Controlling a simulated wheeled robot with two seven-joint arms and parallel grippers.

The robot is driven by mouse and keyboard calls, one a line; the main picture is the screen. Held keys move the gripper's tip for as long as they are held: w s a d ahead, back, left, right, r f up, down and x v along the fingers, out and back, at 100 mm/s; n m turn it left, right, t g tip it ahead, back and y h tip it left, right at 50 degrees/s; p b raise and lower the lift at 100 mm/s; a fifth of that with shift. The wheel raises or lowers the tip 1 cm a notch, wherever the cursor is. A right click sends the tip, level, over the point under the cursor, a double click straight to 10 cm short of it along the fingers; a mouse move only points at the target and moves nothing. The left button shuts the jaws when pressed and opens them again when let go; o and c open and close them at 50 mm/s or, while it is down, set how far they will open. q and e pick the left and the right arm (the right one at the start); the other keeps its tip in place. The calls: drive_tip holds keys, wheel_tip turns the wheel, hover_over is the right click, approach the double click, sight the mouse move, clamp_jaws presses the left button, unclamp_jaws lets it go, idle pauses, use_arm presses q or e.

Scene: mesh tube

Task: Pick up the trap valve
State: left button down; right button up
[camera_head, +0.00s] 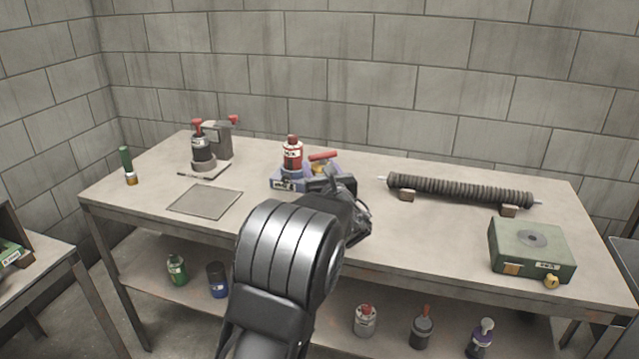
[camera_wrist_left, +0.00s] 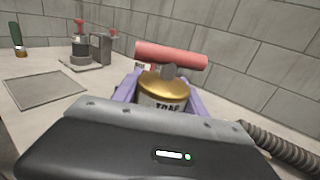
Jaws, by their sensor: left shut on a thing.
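The trap valve (camera_wrist_left: 163,93) shows in the left wrist view as a gold-topped body with a red bar handle and a partly hidden label. In the head view its red handle (camera_head: 323,155) shows just beyond my left gripper (camera_head: 335,183). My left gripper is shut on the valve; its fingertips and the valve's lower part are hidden. The valve stands between the walls of a blue-purple tray (camera_head: 287,184); I cannot tell whether it is lifted off the tray's floor. My right gripper is not in view.
A ribbed tube (camera_head: 460,190) on blocks and a green box (camera_head: 531,250) are to the right.

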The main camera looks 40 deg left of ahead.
use_arm(q)
wheel_tip(320, 180, up, 3)
drive_tip(key=shift+f, duration=0.2)
idle(0.5)
